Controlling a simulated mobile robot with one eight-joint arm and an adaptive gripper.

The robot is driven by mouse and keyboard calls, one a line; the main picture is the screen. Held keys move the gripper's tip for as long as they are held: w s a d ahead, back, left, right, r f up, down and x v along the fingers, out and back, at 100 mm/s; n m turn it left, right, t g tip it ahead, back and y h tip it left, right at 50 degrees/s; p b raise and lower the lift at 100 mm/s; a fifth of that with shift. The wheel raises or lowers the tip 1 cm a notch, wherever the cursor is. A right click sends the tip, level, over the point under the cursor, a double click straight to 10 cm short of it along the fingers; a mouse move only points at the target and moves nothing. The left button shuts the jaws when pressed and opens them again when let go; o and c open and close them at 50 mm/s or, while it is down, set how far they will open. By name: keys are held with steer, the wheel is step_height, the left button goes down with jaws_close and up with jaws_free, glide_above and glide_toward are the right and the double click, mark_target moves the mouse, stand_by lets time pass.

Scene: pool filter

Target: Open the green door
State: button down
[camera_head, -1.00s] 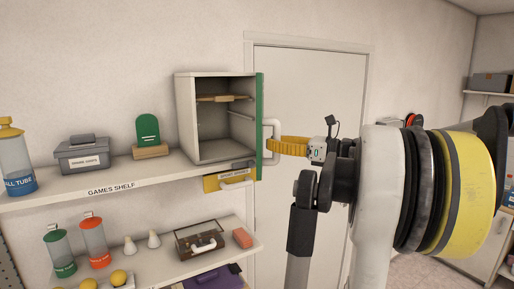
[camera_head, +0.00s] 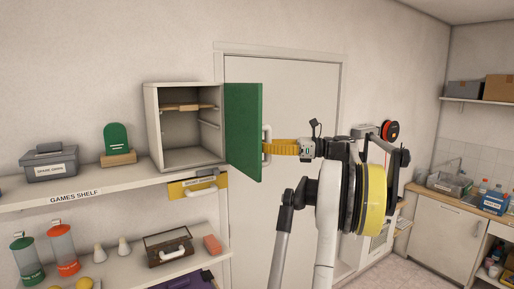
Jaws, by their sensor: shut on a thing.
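The green door (camera_head: 243,130) is hinged at the right edge of a small grey cabinet (camera_head: 154,130) on the games shelf. It stands wide open, swung out to the right, so its green face shows and the cabinet's inside is in plain view. A white handle (camera_head: 265,146) sits near the door's free edge, partly hidden by the door. My gripper (camera_head: 270,147) comes from the right with yellow fingers and is shut on the handle. The exact contact of the fingertips is hard to make out.
The games shelf (camera_head: 75,196) carries a grey box (camera_head: 48,164) and a green paddle-shaped item (camera_head: 116,140) left of the cabinet. A yellow drawer-like piece (camera_head: 192,188) hangs under it. A closed white room door (camera_head: 300,90) is behind. Open floor lies right.

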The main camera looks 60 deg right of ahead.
steer(key=shift+s+f, duration=0.2)
steer(key=c, duration=1.8)
jaws_free()
steer(key=o, duration=0.4)
steer(key=shift+s+d+r, duration=0.1)
steer(key=shift+s+d, duration=0.05)
steer(key=shift+s, duration=0.2)
steer(key=shift+s+r, duration=0.1)
steer(key=shift+s, duration=0.2)
steer(key=shift+w, duration=0.35)
steer(key=v, duration=1.2)
steer(key=shift+s, duration=0.2)
